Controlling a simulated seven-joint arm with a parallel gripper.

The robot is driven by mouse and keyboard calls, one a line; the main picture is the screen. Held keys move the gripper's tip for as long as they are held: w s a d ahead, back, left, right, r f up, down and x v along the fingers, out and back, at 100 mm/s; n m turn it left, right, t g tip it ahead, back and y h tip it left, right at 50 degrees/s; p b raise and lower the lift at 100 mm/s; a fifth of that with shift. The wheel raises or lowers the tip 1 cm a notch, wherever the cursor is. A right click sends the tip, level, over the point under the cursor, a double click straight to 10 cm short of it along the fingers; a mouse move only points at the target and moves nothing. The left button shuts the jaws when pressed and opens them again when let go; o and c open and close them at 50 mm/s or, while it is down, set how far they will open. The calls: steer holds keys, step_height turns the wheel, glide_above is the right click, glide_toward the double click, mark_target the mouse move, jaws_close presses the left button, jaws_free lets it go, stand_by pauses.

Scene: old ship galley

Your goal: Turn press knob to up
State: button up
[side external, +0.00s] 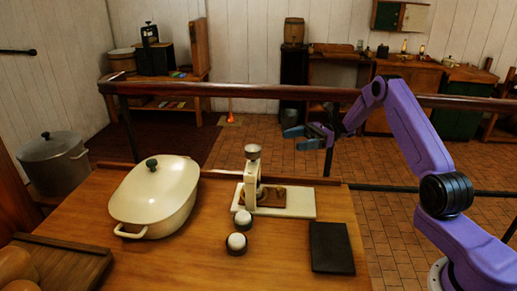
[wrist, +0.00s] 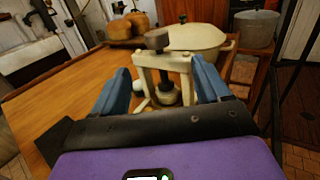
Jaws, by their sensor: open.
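The press (side external: 251,183) is a small cream frame on a pale board (side external: 300,203) on the wooden table. Its round knob (side external: 252,152) sits on top of the frame, and a brown wooden plate (side external: 271,198) lies at its foot. In the wrist view the press frame (wrist: 145,77) and its dark brown knob (wrist: 157,40) show ahead, between my blue fingers. My gripper (side external: 300,137) is open and empty, in the air to the right of the press and apart from it. It also shows in the wrist view (wrist: 160,68).
A lidded cream pot (side external: 150,205) stands left of the press. Two small white-topped round things (side external: 243,219) (side external: 236,244) stand in front of it. A flat black slab (side external: 331,247) lies at the right. A dark rail (side external: 230,90) runs behind the table.

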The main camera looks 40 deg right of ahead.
steer(key=s+m+t+h, duration=0.1)
steer(key=s+m+t, duration=0.1)
steer(key=s+t, duration=0.1)
steer(key=m+t+h, duration=0.1)
glide_toward(246, 153)
steer(key=x, duration=0.4)
steer(key=w+x, duration=0.1)
steer(key=x, duration=0.4)
steer(key=shift+w+f, duration=0.1)
steer(key=shift+f, duration=0.05)
steer(key=c, duration=1)
steer(key=shift+o, duration=0.2)
steer(key=shift+s+a+n+g+y, duration=0.15)
steer(key=shift+n+g+y, duration=0.4)
steer(key=shift+n+g, duration=0.9)
steer(key=shift+s+n+g+y, duration=0.15)
steer(key=shift+n+g+y, duration=0.55)
steer(key=shift+g, duration=1.25)
steer(key=o, duration=1)
steer(key=shift+c, duration=0.2)
